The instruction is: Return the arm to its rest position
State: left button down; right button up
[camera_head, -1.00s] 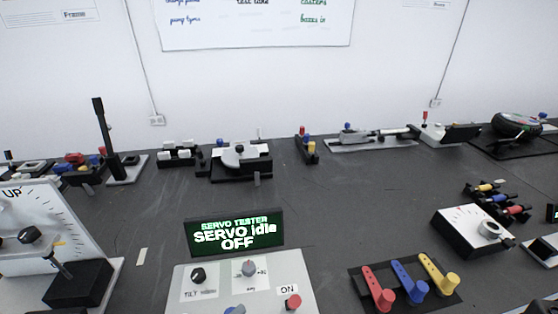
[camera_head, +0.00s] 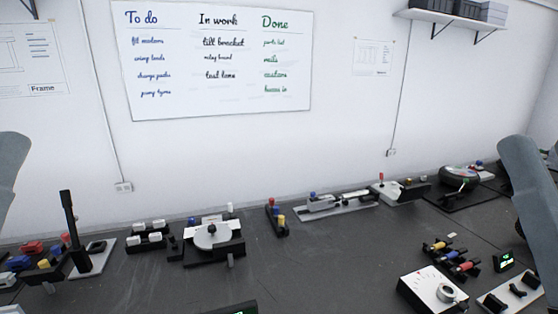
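Two grey-blue links of my own arms show at the picture edges. One is at the far left edge and the other at the right edge. Neither my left gripper nor my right gripper is in view, so I cannot see what they hold or touch.
The dark bench (camera_head: 300,264) carries a black lever (camera_head: 72,232) at left, a black device with a white disc (camera_head: 211,238), a white dial box (camera_head: 432,288) and a round device (camera_head: 462,178) at right. The bench middle is clear. A whiteboard (camera_head: 220,100) hangs behind.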

notch_tip(320, 180, up, 36)
jog(key=p, duration=3.2)
jog(key=shift+r+p, duration=0.15)
jog(key=shift+p, duration=0.25)
